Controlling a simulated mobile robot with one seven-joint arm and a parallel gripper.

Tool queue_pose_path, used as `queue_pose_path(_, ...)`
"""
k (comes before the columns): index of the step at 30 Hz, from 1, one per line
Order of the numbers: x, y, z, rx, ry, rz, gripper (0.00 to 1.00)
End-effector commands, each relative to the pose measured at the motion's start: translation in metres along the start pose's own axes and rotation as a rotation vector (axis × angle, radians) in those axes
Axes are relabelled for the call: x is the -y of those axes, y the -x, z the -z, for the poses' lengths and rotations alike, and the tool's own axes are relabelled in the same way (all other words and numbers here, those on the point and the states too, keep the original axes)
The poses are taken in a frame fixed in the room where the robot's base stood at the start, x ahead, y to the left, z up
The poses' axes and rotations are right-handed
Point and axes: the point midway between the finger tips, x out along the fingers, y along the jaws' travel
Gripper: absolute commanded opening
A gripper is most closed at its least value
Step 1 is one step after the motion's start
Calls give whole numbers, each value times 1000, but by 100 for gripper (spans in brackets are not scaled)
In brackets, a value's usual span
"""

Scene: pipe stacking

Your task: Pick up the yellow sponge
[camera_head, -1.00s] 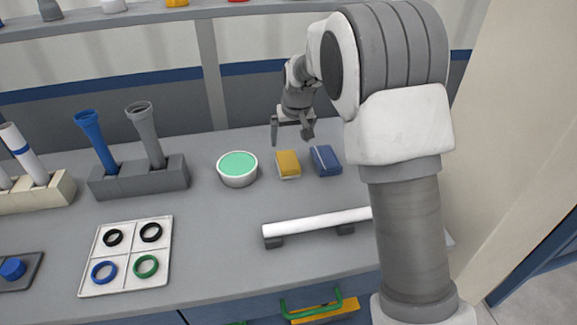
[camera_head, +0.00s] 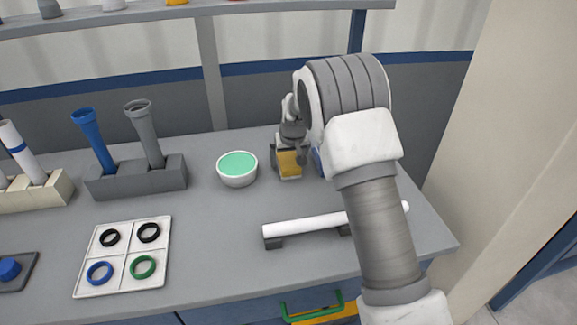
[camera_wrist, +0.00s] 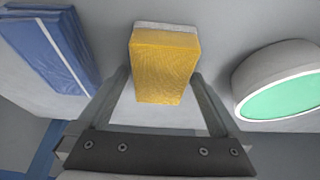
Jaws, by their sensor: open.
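The yellow sponge (camera_head: 289,164) lies on the grey table, between the bowl and a blue block. It has a pale layer along one edge. In the wrist view the yellow sponge (camera_wrist: 165,65) is ahead of my gripper (camera_wrist: 162,78), with its near part between the two open fingers. Gaps show between the fingers and the sponge's sides. In the head view my gripper (camera_head: 287,160) is down at the sponge and hides part of it. I cannot tell the exact height of the fingertips.
A white bowl with green contents (camera_head: 238,168) stands left of the sponge. A blue block (camera_wrist: 50,45) lies on its other side, mostly hidden by my arm in the head view. A white pipe (camera_head: 305,223) lies on supports in front. A grey rack (camera_head: 140,182) holds two pipes.

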Motion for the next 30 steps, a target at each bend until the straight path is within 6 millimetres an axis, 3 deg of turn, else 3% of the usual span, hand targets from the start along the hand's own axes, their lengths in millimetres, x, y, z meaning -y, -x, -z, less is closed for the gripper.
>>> queue_pose_path(4,0,1,0,-1,0,0,96)
queue_pose_path(17,0,1,0,0,0,0,21)
queue_pose_path(25,0,3,1,-1,0,0,20)
queue_pose_path(30,0,14,6,-1,0,1,20)
